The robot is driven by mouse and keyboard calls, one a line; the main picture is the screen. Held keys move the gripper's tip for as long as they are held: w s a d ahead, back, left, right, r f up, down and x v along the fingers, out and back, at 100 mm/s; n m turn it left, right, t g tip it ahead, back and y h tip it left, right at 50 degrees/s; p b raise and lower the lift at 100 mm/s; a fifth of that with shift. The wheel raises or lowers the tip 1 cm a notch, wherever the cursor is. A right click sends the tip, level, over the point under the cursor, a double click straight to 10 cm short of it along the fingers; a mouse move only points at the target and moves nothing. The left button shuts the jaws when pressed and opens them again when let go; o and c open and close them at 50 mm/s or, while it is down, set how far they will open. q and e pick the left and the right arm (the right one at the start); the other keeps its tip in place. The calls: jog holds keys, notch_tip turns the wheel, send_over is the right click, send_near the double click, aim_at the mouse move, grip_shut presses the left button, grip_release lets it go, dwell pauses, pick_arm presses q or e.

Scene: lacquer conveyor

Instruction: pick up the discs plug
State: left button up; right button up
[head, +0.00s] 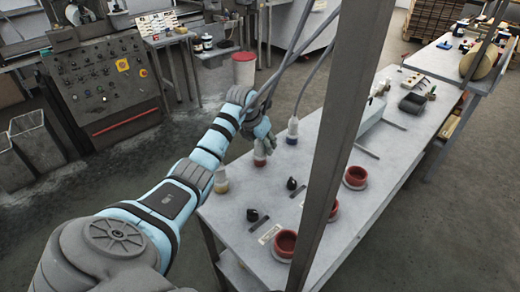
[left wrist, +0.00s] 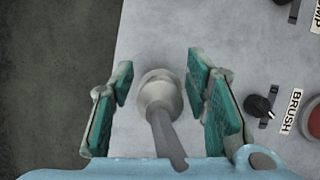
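A pale round plug (left wrist: 158,90) with a grey cable stands between the fingers of my left gripper (left wrist: 160,92) in the left wrist view. There is a gap on both sides, so the open fingers do not touch it. I cannot read which one is the discs plug. My right gripper is not in view.
A grey post (head: 345,130) crosses in front of the bench (head: 235,217). A BRUSH label (left wrist: 293,110) lies beside a knob. Cables rise from the plugs.

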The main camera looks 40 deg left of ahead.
pick_arm(q)
grip_shut()
